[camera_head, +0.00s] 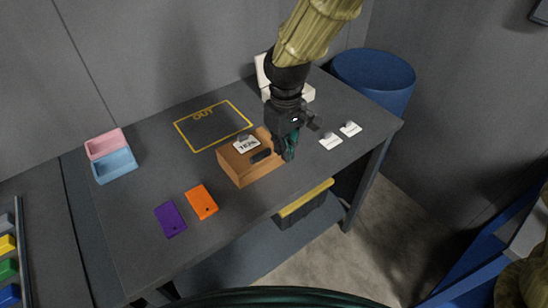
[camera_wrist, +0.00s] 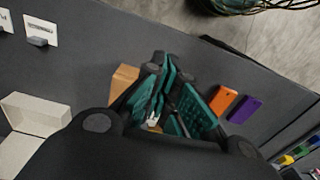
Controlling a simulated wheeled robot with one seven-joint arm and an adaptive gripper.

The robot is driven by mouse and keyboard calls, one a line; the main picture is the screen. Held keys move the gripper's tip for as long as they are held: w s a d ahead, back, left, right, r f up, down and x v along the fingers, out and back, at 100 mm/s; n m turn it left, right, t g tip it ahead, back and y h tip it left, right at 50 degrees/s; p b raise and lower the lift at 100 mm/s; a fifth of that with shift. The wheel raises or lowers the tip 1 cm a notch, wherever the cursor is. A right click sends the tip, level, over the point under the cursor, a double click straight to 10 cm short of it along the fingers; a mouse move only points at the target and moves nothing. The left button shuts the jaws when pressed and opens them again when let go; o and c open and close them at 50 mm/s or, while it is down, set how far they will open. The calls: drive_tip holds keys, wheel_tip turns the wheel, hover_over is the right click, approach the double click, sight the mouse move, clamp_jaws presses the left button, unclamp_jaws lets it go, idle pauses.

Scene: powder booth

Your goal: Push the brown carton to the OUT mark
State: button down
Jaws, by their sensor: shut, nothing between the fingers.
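The brown carton (camera_head: 240,169) stands on the dark table, with a white label and a dark patch on top. In the wrist view only a part of the carton (camera_wrist: 122,80) shows beside my fingers; the rest is hidden. The OUT mark (camera_head: 212,124) is a yellow outlined rectangle with lettering, empty, behind and left of the carton. My gripper (camera_head: 289,152) points down at the carton's right end, shut and empty. Its teal fingers (camera_wrist: 166,100) show in the wrist view. I cannot tell whether they touch the carton.
An orange plate (camera_head: 202,202) and a purple plate (camera_head: 170,219) lie at the front. Pink (camera_head: 105,144) and blue (camera_head: 115,166) trays stand at the left. A white open box (camera_head: 264,78) is behind my arm. Two white cards (camera_head: 330,141) lie at the right.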

drive_tip(key=f+p, duration=0.2)
drive_tip(key=f, duration=0.8)
drive_tip(key=shift+a+p, duration=0.2)
drive_tip(key=shift+p, duration=0.2)
drive_tip(key=shift+w+a+r+p, duration=0.2)
drive_tip(key=shift+w+a+p, duration=0.5)
drive_tip(key=shift+w, duration=0.3)
drive_tip(key=shift+w+a+f, duration=0.1)
drive_tip(key=shift+w+a, duration=0.45)
drive_tip(key=shift+w, duration=0.05)
